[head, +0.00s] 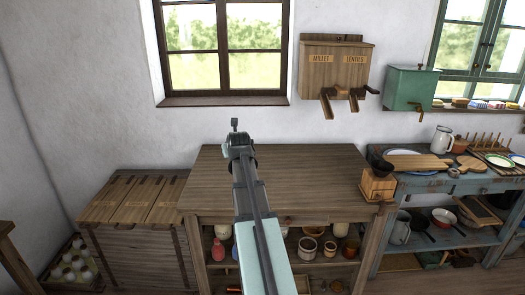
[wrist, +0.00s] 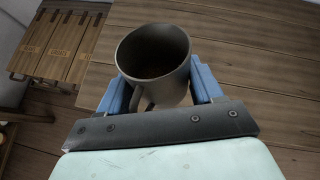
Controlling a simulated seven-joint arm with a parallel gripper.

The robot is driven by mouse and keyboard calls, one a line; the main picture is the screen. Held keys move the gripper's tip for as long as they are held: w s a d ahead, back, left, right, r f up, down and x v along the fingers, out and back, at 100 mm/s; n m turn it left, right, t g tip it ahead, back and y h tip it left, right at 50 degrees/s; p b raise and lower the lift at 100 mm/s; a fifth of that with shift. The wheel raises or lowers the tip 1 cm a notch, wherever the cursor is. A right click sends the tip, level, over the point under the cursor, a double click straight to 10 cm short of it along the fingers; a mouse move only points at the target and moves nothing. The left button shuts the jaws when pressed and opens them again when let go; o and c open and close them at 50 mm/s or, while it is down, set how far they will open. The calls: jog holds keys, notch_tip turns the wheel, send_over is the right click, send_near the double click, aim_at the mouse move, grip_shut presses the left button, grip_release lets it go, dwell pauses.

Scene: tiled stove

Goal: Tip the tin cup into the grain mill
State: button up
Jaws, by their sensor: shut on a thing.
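The tin cup (wrist: 152,62) is dull grey and sits between the two blue fingers of my gripper (wrist: 161,82) in the wrist view. Its open mouth shows and its handle points toward my palm. The inside is dark, so I cannot tell what it holds. In the head view my gripper (head: 240,143) is over the back of the wooden table, left of its middle, and my own arm hides most of the cup. The grain mill (head: 378,186) is a small wooden box with a dark hopper at the table's right end, well to the right of my gripper.
The wooden tabletop (head: 305,175) between my gripper and the mill is clear. A millet and lentils dispenser (head: 336,68) and a green box (head: 411,88) hang on the wall. A blue side table (head: 450,182) with boards and plates stands right. Wooden bins (head: 135,200) stand left.

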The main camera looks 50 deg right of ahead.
jog(key=w+a+r+n+t+y, duration=0.15)
jog(key=w+a, duration=0.25)
jog(key=a, duration=0.8)
jog(key=w+a+n+y, duration=0.2)
jog(key=w+a, duration=0.1)
jog(key=a, duration=0.9)
jog(key=w+a+n+y, duration=0.15)
jog(key=w+a, duration=0.25)
jog(key=a, duration=0.8)
jog(key=s+d+f+m+g+h, duration=0.15)
jog(key=s+d, duration=0.35)
jog(key=d, duration=1)
jog(key=s+d+m+h, duration=0.25)
jog(key=s+d, duration=0.25)
jog(key=d, duration=0.9)
jog(key=s+d+m+g+h, duration=0.15)
jog(key=s+d, duration=0.45)
jog(key=d, duration=0.9)
jog(key=s+d+f+g, duration=0.1)
jog(key=s+d, duration=3.7)
jog(key=s, duration=0.2)
jog(key=shift+s+d+f+g, duration=0.2)
jog(key=shift+s+d+g, duration=0.15)
jog(key=shift+s, duration=0.05)
